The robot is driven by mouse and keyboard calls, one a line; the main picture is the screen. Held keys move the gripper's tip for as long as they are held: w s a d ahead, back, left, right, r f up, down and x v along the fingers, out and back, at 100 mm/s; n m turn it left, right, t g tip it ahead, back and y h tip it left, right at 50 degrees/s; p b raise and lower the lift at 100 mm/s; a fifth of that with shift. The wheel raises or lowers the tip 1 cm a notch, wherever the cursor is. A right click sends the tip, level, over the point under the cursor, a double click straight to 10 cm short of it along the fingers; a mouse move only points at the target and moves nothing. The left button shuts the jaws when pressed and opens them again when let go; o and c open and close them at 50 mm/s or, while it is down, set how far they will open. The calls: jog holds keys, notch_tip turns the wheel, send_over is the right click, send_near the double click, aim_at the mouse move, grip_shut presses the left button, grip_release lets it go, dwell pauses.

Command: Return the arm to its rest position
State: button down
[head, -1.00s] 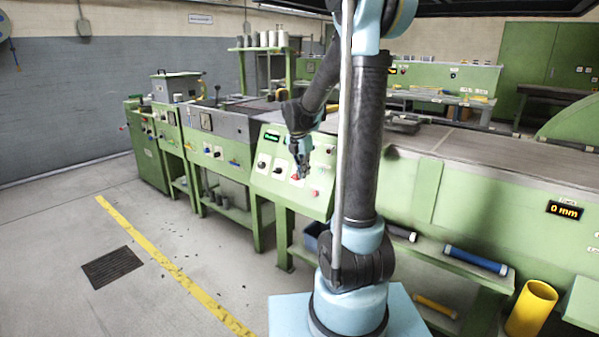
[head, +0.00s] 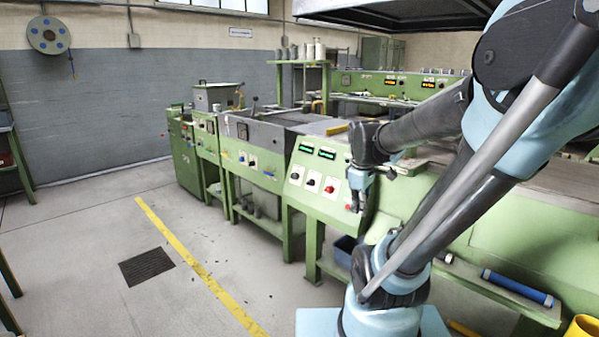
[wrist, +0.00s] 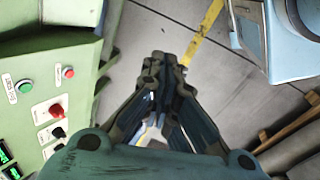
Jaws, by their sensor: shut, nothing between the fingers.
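My gripper (head: 359,203) is in the head view, at the end of my folded arm, pointing down in front of the right side of the green control panel (head: 314,180). In the wrist view my gripper (wrist: 162,62) has its fingertips together with nothing between them. The floor shows below it. The control panel also shows at the left of the wrist view (wrist: 38,112), beside the gripper and apart from it, with red, green and black knobs and buttons.
The green extruder line (head: 250,150) runs back to the left. A shelf below holds a blue tube (head: 518,288); a yellow cylinder (head: 585,329) stands at the lower right. Open floor with a yellow line (head: 190,258) and a dark grate (head: 146,266) lies left.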

jog(key=s+f+m, duration=0.6)
jog(key=s+m, duration=0.4)
jog(key=s, duration=0.1)
jog(key=shift+s+d+m+y, duration=0.15)
jog(key=shift+d+m+y, duration=0.05)
jog(key=shift+m+y, duration=0.1)
jog(key=shift+f, duration=0.1)
dwell(0.7)
